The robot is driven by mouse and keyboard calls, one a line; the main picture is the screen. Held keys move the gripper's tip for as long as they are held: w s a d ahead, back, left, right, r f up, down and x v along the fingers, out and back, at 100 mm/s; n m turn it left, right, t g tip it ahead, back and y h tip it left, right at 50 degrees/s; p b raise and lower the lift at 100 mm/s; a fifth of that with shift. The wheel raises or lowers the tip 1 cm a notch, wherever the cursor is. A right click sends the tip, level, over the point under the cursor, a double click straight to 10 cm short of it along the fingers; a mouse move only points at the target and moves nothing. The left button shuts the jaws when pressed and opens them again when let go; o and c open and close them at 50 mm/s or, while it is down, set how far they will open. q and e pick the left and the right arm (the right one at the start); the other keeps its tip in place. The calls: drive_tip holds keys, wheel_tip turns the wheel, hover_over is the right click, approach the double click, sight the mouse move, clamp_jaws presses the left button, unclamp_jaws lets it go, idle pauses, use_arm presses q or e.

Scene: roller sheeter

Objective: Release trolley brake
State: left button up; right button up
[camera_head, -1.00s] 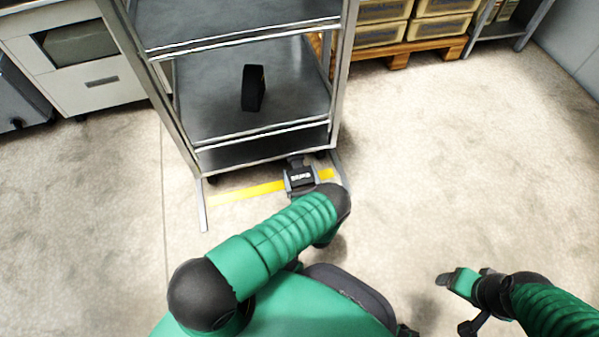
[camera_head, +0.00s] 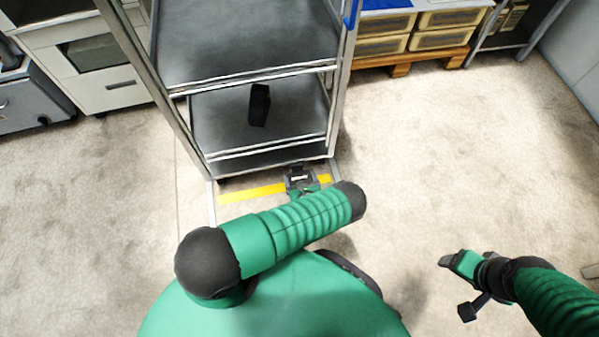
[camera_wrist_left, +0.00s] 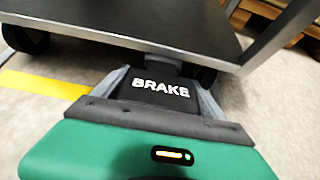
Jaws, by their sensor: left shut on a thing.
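The trolley (camera_head: 240,70) is a metal rack with dark grey shelves, standing ahead of me. Its black brake pedal, lettered BRAKE (camera_wrist_left: 160,88), sits low at the trolley's near edge; in the head view it is small and partly covered (camera_head: 299,177). My left gripper (camera_head: 301,186) is down at the pedal. In the left wrist view its grey fingers (camera_wrist_left: 158,92) flank the pedal's left and right sides and are shut on it. My right gripper (camera_head: 456,288) is empty, its fingers apart, over bare floor at the right.
A black block (camera_head: 259,105) stands on the trolley's lower shelf. A yellow floor strip (camera_head: 250,193) runs beneath the trolley's near edge. Crates on a pallet (camera_head: 430,62) stand behind right, and cabinets (camera_head: 95,70) at left. The floor at right (camera_head: 480,160) is clear.

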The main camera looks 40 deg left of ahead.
use_arm(q)
drive_tip(key=shift+w+a+r, duration=0.2)
drive_tip(key=shift+w+r, duration=0.05)
drive_tip(key=shift+r, duration=0.15)
drive_tip(key=o, duration=2)
drive_tip(key=shift+s+d, duration=0.1)
drive_tip(key=shift+d+p, duration=0.1)
drive_tip(key=shift+p, duration=0.2)
